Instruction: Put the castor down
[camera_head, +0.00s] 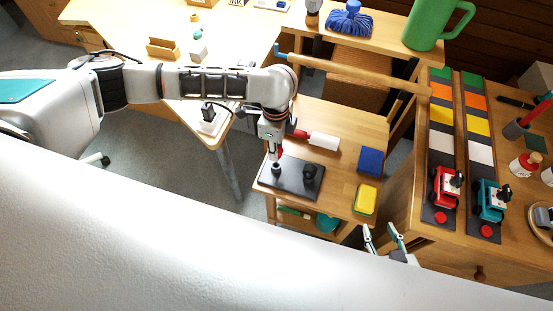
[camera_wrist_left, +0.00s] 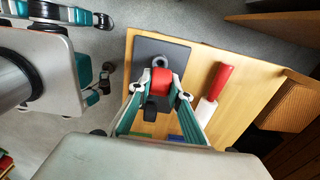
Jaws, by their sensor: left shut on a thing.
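The castor (camera_wrist_left: 161,82), a small red piece, is between the two fingertips of my left gripper (camera_wrist_left: 166,95) in the left wrist view. In the head view the left gripper (camera_head: 274,150) points down just above a dark slab (camera_head: 290,188), and only a sliver of red shows there. The gripper is shut on the castor. Whether the castor touches the slab cannot be told. A black knob-like piece (camera_head: 311,173) stands on the slab, right of the gripper. My right gripper (camera_head: 384,238) is at the lower middle, its fingers apart and empty.
The slab lies on a small wooden table (camera_head: 345,130) with a red-and-white roller (camera_head: 316,140), a blue block (camera_head: 370,161) and a yellow block (camera_head: 365,199). A wooden bar (camera_head: 350,73) crosses behind. A bench at right holds striped strips, a red toy (camera_head: 446,187) and a teal toy (camera_head: 490,201).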

